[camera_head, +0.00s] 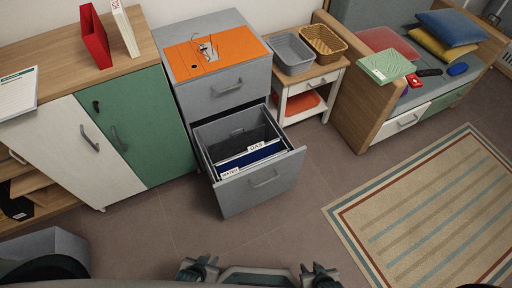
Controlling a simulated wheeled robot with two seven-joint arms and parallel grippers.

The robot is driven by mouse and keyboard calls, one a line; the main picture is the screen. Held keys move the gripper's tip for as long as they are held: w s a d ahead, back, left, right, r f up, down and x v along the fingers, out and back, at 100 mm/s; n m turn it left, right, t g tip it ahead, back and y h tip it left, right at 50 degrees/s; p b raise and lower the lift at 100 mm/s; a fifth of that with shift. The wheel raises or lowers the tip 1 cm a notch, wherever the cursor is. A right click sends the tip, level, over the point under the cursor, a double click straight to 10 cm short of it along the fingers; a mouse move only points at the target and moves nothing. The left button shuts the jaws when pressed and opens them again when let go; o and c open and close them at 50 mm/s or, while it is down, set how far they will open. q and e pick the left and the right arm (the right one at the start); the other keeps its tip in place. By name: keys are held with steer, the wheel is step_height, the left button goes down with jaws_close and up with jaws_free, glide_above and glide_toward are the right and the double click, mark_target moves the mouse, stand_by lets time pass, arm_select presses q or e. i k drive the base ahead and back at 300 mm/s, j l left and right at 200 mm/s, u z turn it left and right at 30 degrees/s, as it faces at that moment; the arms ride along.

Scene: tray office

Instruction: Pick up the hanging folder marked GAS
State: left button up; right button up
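The hanging folder marked GAS (256,148) shows as a white tab inside the open drawer (265,178) of the grey filing cabinet (226,90). Dark blue folder material shows around and below the tab. A second folder tab (230,173), apparently reading WATER, is nearer the drawer front and further left. The lower parts of the folders are hidden by the drawer front. My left gripper (198,269) and my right gripper (319,275) are at the bottom edge, well apart from the drawer. Their fingers are too small and cut off to judge.
An orange mat (190,63) with small items lies on the cabinet top. A green and white cupboard (150,130) stands to the left. A small table with a grey basket (291,53) and a wicker basket (324,43) stands right. Floor before the drawer is clear; a striped rug (430,215) lies right.

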mark_target(257, 152)
steer(key=i+j+z, duration=0.15)
steer(key=j, duration=0.25)
steer(key=i+j+z, duration=0.2)
steer(key=j, duration=0.25)
steer(key=j+z, duration=0.15)
steer(key=j, duration=0.25)
